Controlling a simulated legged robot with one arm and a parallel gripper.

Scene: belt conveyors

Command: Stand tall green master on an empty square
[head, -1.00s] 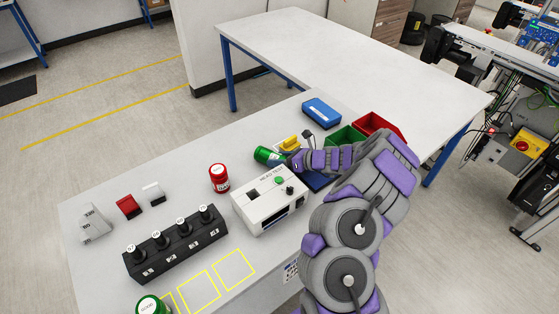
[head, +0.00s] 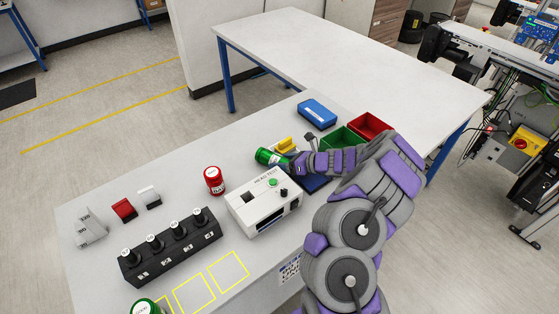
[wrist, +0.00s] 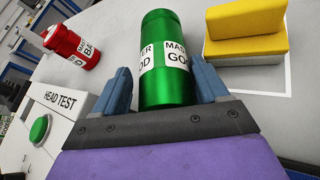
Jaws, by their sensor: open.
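The tall green master (wrist: 165,60) is a shiny green cylinder with a white label reading "MASTER GOOD". In the wrist view it stands between the two fingers of my gripper (wrist: 160,88), which are open around it with small gaps at the sides. In the head view the green master (head: 268,157) is by the end of my arm, beyond the head test box; my gripper (head: 287,162) is mostly hidden there. Yellow outlined squares (head: 228,270) lie at the front of the table. Another green-topped cylinder (head: 146,307) stands at the bottom edge, by the leftmost square.
The white head test box (head: 262,205) stands between the green master and the squares. A red cylinder (head: 214,181) and a black block with several plugs (head: 170,247) are to the left. A yellow block (wrist: 245,30) is close right of my gripper. Red (head: 370,126) and green bins stand behind.

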